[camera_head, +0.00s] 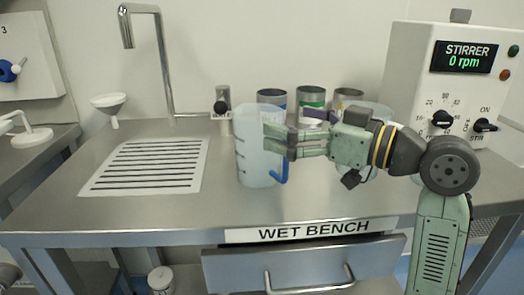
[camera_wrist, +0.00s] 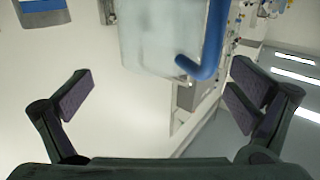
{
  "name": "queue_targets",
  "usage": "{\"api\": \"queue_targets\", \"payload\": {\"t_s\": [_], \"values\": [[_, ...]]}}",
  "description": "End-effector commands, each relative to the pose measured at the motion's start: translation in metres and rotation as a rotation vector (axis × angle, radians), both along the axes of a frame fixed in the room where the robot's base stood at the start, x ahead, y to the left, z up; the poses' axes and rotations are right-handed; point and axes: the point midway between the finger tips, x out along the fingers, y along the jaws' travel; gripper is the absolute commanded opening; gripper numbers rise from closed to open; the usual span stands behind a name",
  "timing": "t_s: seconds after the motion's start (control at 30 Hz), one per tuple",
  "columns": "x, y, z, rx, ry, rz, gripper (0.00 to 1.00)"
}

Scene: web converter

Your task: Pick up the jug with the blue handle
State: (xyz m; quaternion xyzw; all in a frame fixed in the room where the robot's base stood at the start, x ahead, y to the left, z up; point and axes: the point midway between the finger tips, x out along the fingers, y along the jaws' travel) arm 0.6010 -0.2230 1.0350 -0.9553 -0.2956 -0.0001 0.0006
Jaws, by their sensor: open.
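The jug with the blue handle (camera_head: 252,160) stands upright on the steel bench, translucent white, its blue handle (camera_head: 284,170) at its lower right. My gripper (camera_head: 276,140) is open and empty, reaching in from the right, and its fingers overlap the jug's right side and the top of the handle in the head view. In the wrist view the jug (camera_wrist: 160,35) is ahead between the spread fingers (camera_wrist: 160,97), its handle (camera_wrist: 212,45) nearer the right finger. I cannot tell whether a finger touches it.
A second translucent jug (camera_head: 372,112) is partly hidden behind my gripper, with a purple part (camera_head: 319,114) beside it. Several banded containers (camera_head: 311,98) stand behind. The stirrer (camera_head: 412,70) is at right. A drain grille (camera_head: 150,165) and tall faucet (camera_head: 162,60) are at left.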

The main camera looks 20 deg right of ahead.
Motion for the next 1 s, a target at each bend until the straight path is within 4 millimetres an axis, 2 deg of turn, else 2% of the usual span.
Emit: {"api": "queue_targets", "payload": {"t_s": [0.23, 0.53, 1.0], "values": [[0.029, 0.021, 0.003, -0.001, 0.001, 0.000, 1.00], [0.033, 0.024, 0.001, 0.000, 0.000, -0.001, 1.00], [0.033, 0.024, 0.001, 0.000, 0.000, -0.001, 0.69]]}}
